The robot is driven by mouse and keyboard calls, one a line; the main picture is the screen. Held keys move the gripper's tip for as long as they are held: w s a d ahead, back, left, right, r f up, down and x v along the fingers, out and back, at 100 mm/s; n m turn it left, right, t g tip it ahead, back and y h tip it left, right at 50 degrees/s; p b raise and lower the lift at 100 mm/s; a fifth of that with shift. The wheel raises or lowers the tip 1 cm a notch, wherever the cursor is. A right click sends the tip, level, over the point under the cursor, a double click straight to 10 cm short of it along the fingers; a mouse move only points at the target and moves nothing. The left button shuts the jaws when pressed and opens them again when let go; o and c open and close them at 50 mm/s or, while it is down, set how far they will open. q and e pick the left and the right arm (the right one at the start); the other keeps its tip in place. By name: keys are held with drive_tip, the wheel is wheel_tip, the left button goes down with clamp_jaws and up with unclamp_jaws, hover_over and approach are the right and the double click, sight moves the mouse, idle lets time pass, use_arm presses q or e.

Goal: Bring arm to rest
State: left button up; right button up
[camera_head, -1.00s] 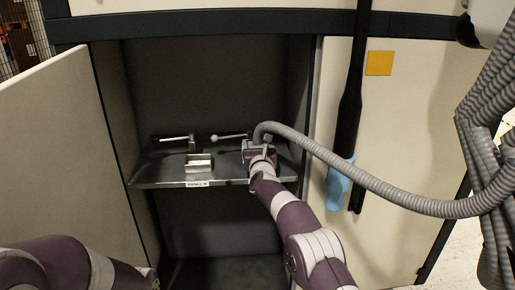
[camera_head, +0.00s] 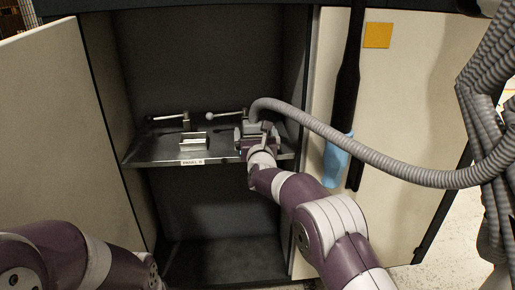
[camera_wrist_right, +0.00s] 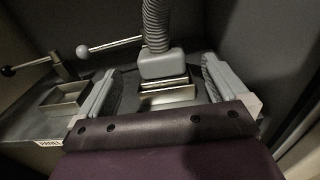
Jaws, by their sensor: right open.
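My right arm reaches into the open cabinet. Its gripper (camera_head: 258,138) is in front of the grey hose end block (camera_head: 254,128) at the shelf's right side. In the right wrist view the gripper (camera_wrist_right: 162,84) is open, one finger on each side of the hose end block (camera_wrist_right: 163,64), with visible gaps. The block sits upright at a metal socket (camera_wrist_right: 167,97) on the shelf; I cannot tell how deep. My left arm (camera_head: 75,258) is at the lower left; its gripper is not visible.
The shelf (camera_head: 150,155) also carries an empty metal socket (camera_head: 193,142) and two levers with ball ends (camera_head: 210,117). An open door (camera_head: 45,130) stands left. A black tube with blue part (camera_head: 337,155) hangs right.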

drive_tip(key=s+d+f+n+g, duration=0.3)
drive_tip(key=s+f+n+g, duration=0.7)
drive_tip(key=s+f+n, duration=1.1)
drive_tip(key=s+d+r+n+g, duration=0.1)
drive_tip(key=s+d+n+g, duration=0.1)
drive_tip(key=s+d+n, duration=0.45)
drive_tip(key=s+d+r+n+g+h, duration=0.1)
drive_tip(key=s+d+n+g, duration=0.2)
drive_tip(key=s, duration=0.6)
drive_tip(key=s+d+n+g, duration=0.2)
drive_tip(key=s+d+n, duration=0.1)
drive_tip(key=s+n, duration=0.4)
wheel_tip(320, 180, up, 31)
drive_tip(key=s+d+m+p, duration=0.1)
drive_tip(key=d+m+p, duration=0.1)
drive_tip(key=p, duration=2.6)
drive_tip(key=shift+s+f+h+p, duration=0.15)
drive_tip(key=shift+s+h+p, duration=0.15)
drive_tip(key=shift+s+p, duration=0.1)
